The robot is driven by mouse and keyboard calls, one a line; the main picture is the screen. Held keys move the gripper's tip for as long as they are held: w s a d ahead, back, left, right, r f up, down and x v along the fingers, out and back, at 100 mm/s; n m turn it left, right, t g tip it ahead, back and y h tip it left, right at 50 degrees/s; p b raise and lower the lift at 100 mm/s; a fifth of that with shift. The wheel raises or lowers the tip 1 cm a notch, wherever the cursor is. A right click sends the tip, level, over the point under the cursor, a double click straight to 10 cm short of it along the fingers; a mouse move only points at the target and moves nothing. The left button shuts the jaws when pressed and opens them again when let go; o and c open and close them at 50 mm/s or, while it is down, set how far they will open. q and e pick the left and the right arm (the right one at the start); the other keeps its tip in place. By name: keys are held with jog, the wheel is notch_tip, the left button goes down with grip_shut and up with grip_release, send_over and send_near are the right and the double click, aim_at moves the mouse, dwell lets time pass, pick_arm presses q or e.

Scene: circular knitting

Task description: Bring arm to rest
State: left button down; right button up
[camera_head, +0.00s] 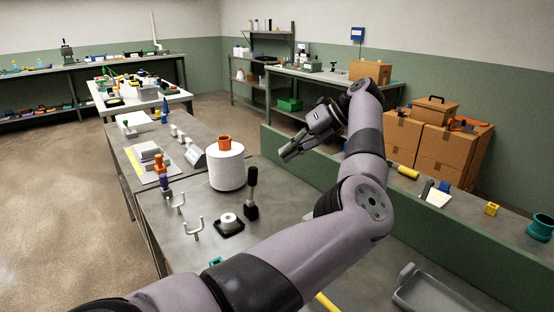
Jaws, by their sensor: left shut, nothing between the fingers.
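My left arm comes in from the bottom left, reaches across the bench and bends at a raised elbow. Its gripper (287,157) hangs in front of the green bench panel, pointing down and to the left. Its fingers are together with nothing between them. It is apart from the white yarn cone (227,168), which stands to its left with an orange piece on top. My right gripper is not in view.
The grey workbench (160,215) carries two forked holders, a black stand (251,195) and a small white spool (229,219). A long green panel (430,230) runs along the right. Cardboard boxes (440,140) stand beyond it. A grey tray (440,291) lies at bottom right.

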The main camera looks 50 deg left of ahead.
pick_arm(q)
jog(key=shift+w+d+r, duration=0.25)
jog(key=shift+r, duration=0.1)
dwell(0.3)
